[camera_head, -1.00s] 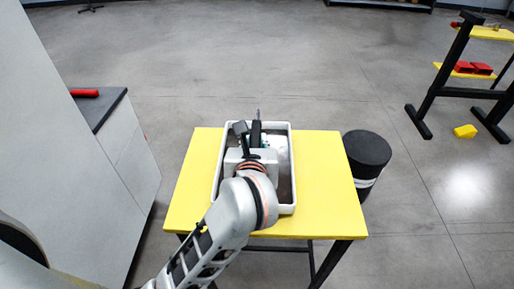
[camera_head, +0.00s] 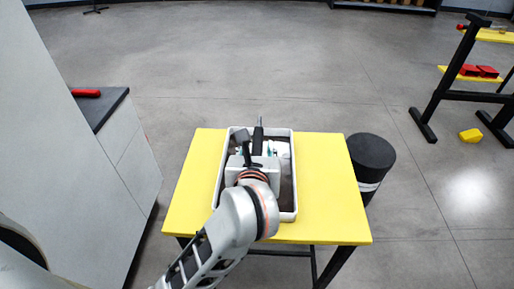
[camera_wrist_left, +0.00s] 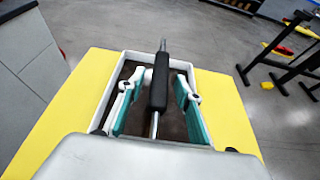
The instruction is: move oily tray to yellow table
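The oily tray (camera_head: 288,205), white-rimmed with a dark inside, sits on the yellow table (camera_head: 330,200), a little left of its middle. In the left wrist view the tray's white rim (camera_wrist_left: 90,98) frames my gripper. A black grip on a thin metal rod (camera_wrist_left: 160,82) runs along the tray's middle. My left gripper (camera_wrist_left: 160,103) is above the tray, its teal-padded fingers open on both sides of the black grip, with gaps between. In the head view my left gripper (camera_head: 262,150) and wrist hide part of the tray. My right gripper is out of view.
A black drum (camera_head: 371,153) stands beside the table's right side. A grey cabinet with a dark top (camera_head: 108,108) is at the left. A black-framed rack with yellow shelves (camera_head: 450,78) is at the far right, a yellow piece (camera_head: 470,135) on the floor. Floor beyond the table is clear.

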